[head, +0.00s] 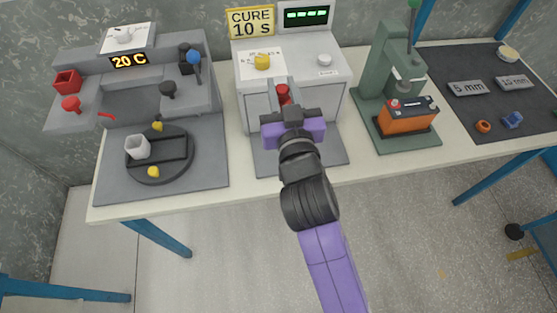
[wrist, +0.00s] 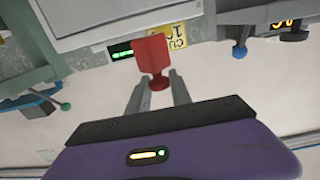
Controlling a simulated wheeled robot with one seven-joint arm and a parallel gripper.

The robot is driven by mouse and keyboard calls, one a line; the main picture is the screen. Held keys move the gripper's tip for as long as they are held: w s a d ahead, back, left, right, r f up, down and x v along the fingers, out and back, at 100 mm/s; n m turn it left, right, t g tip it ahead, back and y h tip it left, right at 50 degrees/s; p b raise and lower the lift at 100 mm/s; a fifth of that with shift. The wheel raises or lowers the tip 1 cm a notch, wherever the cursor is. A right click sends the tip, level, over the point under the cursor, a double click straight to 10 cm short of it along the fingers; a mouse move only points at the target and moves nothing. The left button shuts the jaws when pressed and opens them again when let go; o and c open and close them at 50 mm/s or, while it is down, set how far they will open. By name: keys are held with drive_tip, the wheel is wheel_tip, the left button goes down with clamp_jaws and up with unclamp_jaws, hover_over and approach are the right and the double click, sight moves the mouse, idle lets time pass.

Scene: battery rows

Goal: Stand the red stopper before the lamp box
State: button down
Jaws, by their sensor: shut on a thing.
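The red stopper (wrist: 152,55) is between my gripper's fingertips (wrist: 157,85) in the wrist view, its wide end pointing away from the palm. In the head view the red stopper (head: 283,94) shows just beyond my gripper (head: 289,114), in front of the lamp box (head: 260,108). The lamp box is a white-grey cabinet with a yellow knob, a white knob, a green-lit display and a yellow "CURE 10 S" sign. My gripper is shut on the stopper, over the grey plate (head: 330,152) before the box. The stopper's lower end is hidden, so contact with the plate cannot be told.
Left stands a grey machine (head: 195,88) reading 20 C, with a round black tray (head: 188,168) holding a white cup (head: 137,147). Right is a green press (head: 388,70) with an orange battery (head: 402,119), then a dark mat (head: 485,115). The table's front edge is clear.

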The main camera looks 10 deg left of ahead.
drive_tip(key=shift+s+a+r, duration=0.1)
drive_tip(key=shift+a, duration=0.4)
drive_tip(key=shift+a+f+b, duration=0.2)
drive_tip(key=shift+f+b, duration=3.3)
drive_tip(key=shift+f, duration=6.3)
drive_tip(key=shift+f, duration=0.1)
drive_tip(key=c, duration=1.6)
unclamp_jaws()
drive_tip(key=o, duration=0.5)
drive_tip(key=shift+c, duration=0.2)
